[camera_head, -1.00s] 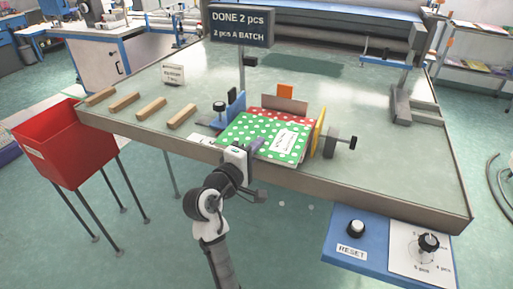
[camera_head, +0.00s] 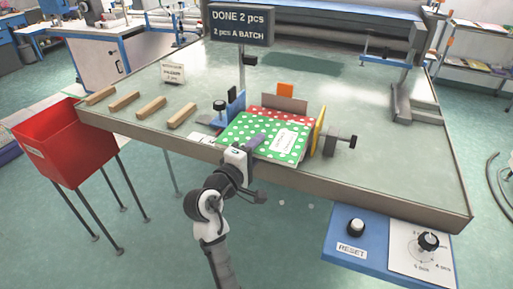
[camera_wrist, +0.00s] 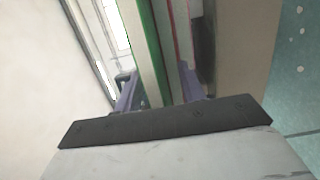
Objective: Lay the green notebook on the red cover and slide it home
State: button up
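The green notebook (camera_head: 243,133), white-dotted with a white label (camera_head: 283,141), lies nearly flat over the red cover (camera_head: 285,117). The cover's dotted red strip shows along the notebook's far edge; the rest is hidden. My gripper (camera_head: 257,140) is at the notebook's near edge, one finger over its top. In the wrist view the two purple fingers (camera_wrist: 160,92) stand on either side of the notebook's green edge (camera_wrist: 146,50) and pale layers, close against them. They look shut on the notebook. A thin reddish line shows near the right finger; I cannot tell what it belongs to.
A blue stop (camera_head: 236,104) stands left of the notebook, a brown block (camera_head: 285,103) behind, and a yellow plate (camera_head: 319,131) with a grey clamp (camera_head: 339,143) on the right. Wooden bars (camera_head: 124,103) lie at left. A red bin (camera_head: 66,145) stands beside the table.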

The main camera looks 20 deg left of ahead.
jog(key=shift+s, duration=0.1)
jog(key=s, duration=0.9)
jog(key=shift+s+a+p, duration=0.15)
jog(key=shift+s+p, duration=0.25)
dwell(0.8)
dwell(0.4)
